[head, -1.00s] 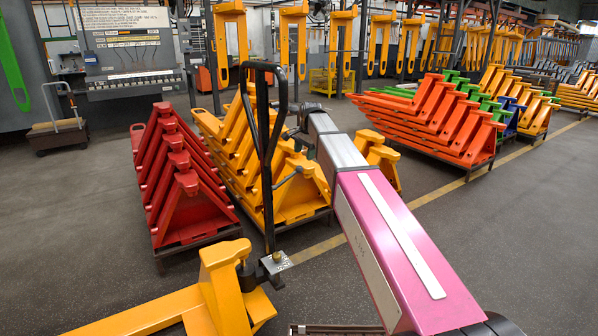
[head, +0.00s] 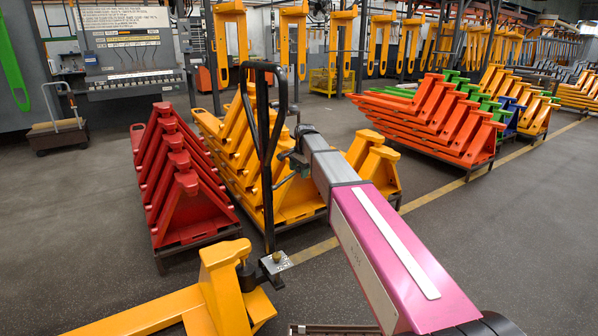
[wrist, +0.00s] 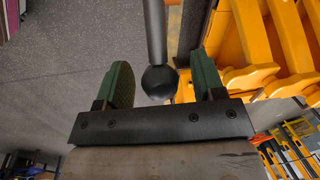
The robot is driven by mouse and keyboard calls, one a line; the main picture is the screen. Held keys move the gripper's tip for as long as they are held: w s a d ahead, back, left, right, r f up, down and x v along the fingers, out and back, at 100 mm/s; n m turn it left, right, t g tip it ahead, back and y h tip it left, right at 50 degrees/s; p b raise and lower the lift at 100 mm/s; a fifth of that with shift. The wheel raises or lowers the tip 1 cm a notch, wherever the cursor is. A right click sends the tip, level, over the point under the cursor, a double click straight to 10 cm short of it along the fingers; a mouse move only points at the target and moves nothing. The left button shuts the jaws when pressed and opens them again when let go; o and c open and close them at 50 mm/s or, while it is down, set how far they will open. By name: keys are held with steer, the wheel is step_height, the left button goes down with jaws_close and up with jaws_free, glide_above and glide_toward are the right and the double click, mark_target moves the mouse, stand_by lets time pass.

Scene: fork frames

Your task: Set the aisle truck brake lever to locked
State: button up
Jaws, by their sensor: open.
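The aisle truck is a yellow pallet truck (head: 222,285) at the lower left of the head view, with a tall black loop handle (head: 266,150) standing upright. In the wrist view a dark lever rod (wrist: 155,30) comes down from the top and ends in a black ball knob (wrist: 159,82). My gripper (wrist: 160,64) is open, with one green finger on each side of the knob. Gaps show on both sides, so the fingers appear apart from it. In the head view my gripper (head: 288,160) is small and dark beside the handle. The lever's lock markings cannot be made out.
A red stack of frames (head: 180,180) and a yellow stack (head: 300,190) stand close behind the handle. Orange frames (head: 430,120) lie on a rack at the right. Open grey floor (head: 500,240) lies to the right of my arm.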

jaws_close()
step_height(320, 180, down, 11)
steer(key=m+g+y, duration=0.1)
steer(key=g+y, duration=0.4)
steer(key=y, duration=0.3)
steer(key=shift+r, duration=0.15)
stand_by(0.3)
stand_by(0.4)
jaws_free()
